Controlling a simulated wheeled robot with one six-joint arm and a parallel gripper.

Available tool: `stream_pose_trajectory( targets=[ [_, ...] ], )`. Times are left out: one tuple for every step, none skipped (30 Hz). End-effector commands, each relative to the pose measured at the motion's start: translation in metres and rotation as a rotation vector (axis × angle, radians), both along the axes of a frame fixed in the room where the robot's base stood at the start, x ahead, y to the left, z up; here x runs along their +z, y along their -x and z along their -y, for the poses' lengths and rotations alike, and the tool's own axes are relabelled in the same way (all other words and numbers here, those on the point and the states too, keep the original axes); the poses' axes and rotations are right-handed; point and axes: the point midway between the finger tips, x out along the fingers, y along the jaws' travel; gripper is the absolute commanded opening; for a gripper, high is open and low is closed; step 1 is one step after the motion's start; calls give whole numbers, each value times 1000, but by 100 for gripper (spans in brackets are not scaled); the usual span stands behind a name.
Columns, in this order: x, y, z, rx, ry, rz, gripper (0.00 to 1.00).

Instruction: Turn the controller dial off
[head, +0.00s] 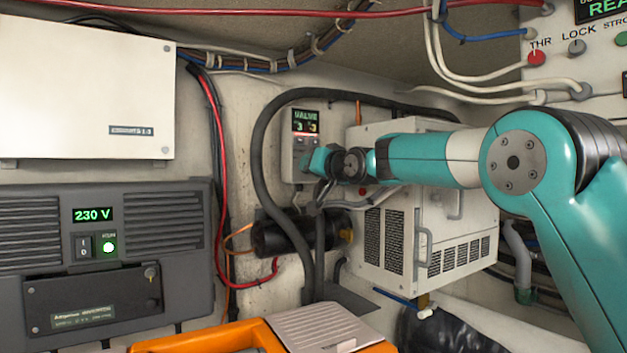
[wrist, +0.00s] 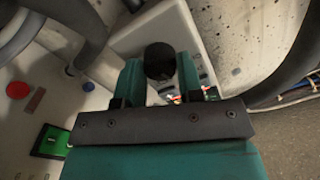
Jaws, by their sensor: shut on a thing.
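The controller is a small light-grey box (head: 287,157) on the back wall in the head view. Its dark display (head: 305,122) reads "VALVE" with two figures, seemingly 3 and 3, below. In the wrist view, its grey casing (wrist: 140,35) lies beyond my fingers. A round black dial (wrist: 159,60) sits between my two teal fingers. My gripper (wrist: 159,75) is shut on this dial. In the head view, my gripper (head: 312,163) is at the lower part of the controller and hides the dial. I cannot read the dial's setting.
A white vented cabinet (head: 462,222) stands right of the controller, close to my arm. A thick black hose (head: 258,160) loops at its left. A grey power unit (head: 150,225) reading 230 V is at the left. An orange case (head: 200,335) lies in front.

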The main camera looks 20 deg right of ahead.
Motion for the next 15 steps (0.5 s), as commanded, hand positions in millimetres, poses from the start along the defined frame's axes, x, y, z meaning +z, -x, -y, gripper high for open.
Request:
stream_pose_trajectory(
  targets=[
    [-3, 0, 0, 0, 42, 16, 11],
    [-3, 0, 0, 0, 69, 25, 11],
    [-3, 0, 0, 0, 106, 37, 11],
    [-3, 0, 0, 0, 132, 45, 11],
    [-3, 0, 0, 0, 159, 54, 11],
    [-3, 0, 0, 0, 195, 66, 11],
    [-3, 0, 0, 0, 222, 74, 11],
    [-3, 0, 0, 0, 249, 83, 11],
    [-3, 0, -1, 0, 286, 95, 11],
    [-3, 0, -1, 0, 312, 104, 10],
    [-2, 0, -1, 0, 340, 113, 10],
    [-2, 0, -1, 0, 375, 124, 10],
    [-3, 0, -1, 1, 403, 132, 10],
    [-2, 0, -1, 0, 429, 142, 10],
    [-2, 0, -1, 0, 464, 153, 10]
  ],
)
